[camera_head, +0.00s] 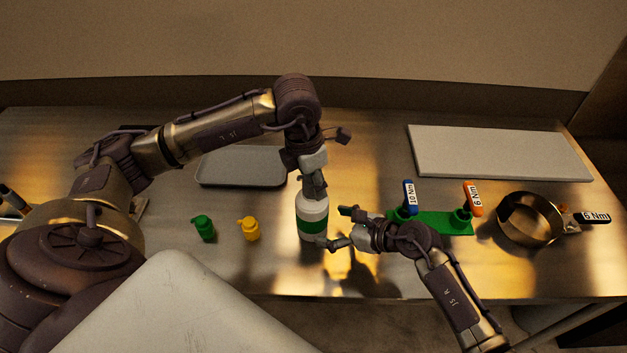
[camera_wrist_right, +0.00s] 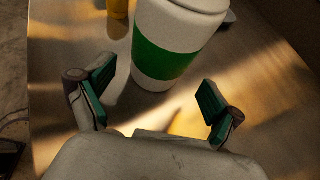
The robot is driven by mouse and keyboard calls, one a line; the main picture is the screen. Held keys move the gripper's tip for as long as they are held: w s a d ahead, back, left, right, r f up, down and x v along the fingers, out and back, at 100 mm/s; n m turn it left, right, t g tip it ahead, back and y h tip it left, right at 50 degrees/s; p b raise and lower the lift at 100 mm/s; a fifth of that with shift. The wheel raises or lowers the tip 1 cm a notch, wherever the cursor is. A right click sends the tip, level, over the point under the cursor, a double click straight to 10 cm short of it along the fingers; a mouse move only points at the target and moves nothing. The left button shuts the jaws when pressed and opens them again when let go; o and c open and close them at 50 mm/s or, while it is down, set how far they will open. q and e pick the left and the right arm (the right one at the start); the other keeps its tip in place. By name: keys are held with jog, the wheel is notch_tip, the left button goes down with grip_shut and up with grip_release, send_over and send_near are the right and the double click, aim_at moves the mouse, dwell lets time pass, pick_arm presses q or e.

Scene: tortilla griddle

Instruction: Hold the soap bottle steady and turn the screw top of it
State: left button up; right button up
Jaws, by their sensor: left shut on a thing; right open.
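The soap bottle (camera_head: 311,226), white with a green band, stands upright on the metal table. It also shows in the right wrist view (camera_wrist_right: 164,60), just beyond my open fingers. My left gripper (camera_head: 314,186) comes down from above and is shut at the bottle's top; the screw top is hidden by it, so I cannot see exactly what part it grips. My right gripper (camera_head: 343,227) is open at the bottle's right side, its fingers apart and pointing toward the bottle, with nothing between them. In the right wrist view its green-padded fingertips (camera_wrist_right: 152,97) show a wide gap.
A green pump top (camera_head: 203,228) and a yellow one (camera_head: 249,229) stand left of the bottle. A grey tray (camera_head: 240,182) lies behind. A green holder (camera_head: 440,223) with labelled tools, a pot (camera_head: 528,220) and a white board (camera_head: 500,155) are at the right.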

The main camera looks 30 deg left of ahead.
jog(key=shift+x, duration=2.7)
jog(key=shift+c, duration=0.3)
jog(key=c, duration=0.6)
jog(key=o, duration=0.7)
jog(key=shift+c, duration=0.3)
jog(key=c, duration=0.6)
